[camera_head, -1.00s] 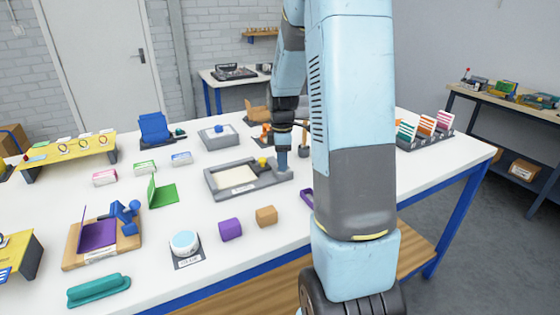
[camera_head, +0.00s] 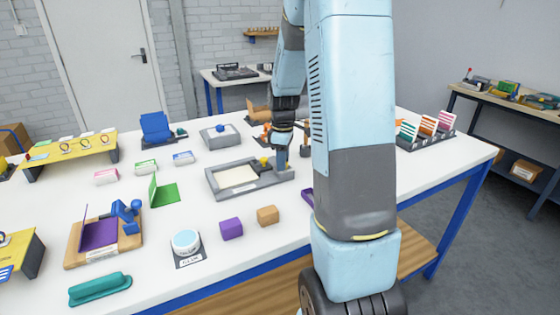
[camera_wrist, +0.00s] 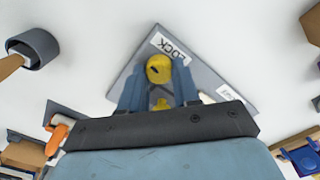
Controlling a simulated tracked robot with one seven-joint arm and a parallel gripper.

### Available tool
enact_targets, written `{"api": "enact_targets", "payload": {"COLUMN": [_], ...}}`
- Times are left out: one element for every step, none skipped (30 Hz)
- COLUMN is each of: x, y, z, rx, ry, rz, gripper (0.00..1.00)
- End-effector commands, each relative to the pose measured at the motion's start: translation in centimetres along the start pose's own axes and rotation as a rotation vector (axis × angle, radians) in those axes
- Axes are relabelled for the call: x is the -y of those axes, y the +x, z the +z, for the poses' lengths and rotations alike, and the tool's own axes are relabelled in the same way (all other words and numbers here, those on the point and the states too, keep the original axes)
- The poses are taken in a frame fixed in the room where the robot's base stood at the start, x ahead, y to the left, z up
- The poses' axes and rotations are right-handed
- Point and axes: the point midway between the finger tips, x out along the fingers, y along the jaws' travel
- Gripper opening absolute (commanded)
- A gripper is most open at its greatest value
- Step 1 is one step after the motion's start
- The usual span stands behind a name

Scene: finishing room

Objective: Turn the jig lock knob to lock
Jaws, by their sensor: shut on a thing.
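The jig (camera_head: 212,187) is a grey tray with a cream panel, lying on the white table in the head view. A small yellow piece (camera_head: 264,161) stands on it, just left of my gripper (camera_head: 281,168), which points down over the jig's right end. In the wrist view, the yellow round lock knob (camera_wrist: 158,67) with a dark mark on top sits between the two blue fingers of my gripper (camera_wrist: 158,85), which is shut on it. A grey plate with a LOCK label (camera_wrist: 168,46) lies beside the knob. A second label (camera_wrist: 228,91) is partly hidden by my gripper.
A purple block (camera_head: 231,229) and an orange-brown block (camera_head: 268,215) lie in front of the jig. A grey cup holding a wooden handle (camera_wrist: 34,48) is close by in the wrist view.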

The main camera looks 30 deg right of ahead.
Motion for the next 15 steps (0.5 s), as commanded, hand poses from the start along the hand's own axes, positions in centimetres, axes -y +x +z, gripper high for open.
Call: {"api": "enact_targets", "payload": {"x": [-0.07, -0.06, -0.06, -0.06, -0.07, -0.07, -0.07, -0.08, -0.08, -0.07, -0.07, -0.06, -0.06, -0.05, -0.05], "y": [0.09, 0.1, 0.1, 0.1, 0.11, 0.11, 0.12, 0.12, 0.12, 0.12, 0.13, 0.13, 0.14, 0.14, 0.15], "z": [0.33, 0.33, 0.34, 0.35, 0.37, 0.4, 0.42, 0.43, 0.44, 0.45, 0.46, 0.46, 0.46, 0.47, 0.48], "rx": [0.004, 0.004, 0.004, 0.005, 0.005, 0.005, 0.005, 0.006, 0.006, 0.006, 0.006, 0.006, 0.006, 0.007, 0.007], "ry": [0.045, 0.074, 0.112, 0.141, 0.17, 0.207, 0.235, 0.262, 0.295, 0.319, 0.342, 0.371, 0.392, 0.413, 0.438], "rz": [-0.001, -0.001, -0.001, -0.001, -0.001, -0.001, -0.001, -0.001, -0.001, -0.001, -0.001, -0.001, -0.001, -0.001, -0.001], "gripper": [0.01, 0.01, 0.01, 0.01, 0.01, 0.01, 0.01, 0.01, 0.01, 0.01, 0.01, 0.01, 0.01, 0.01, 0.01]}}
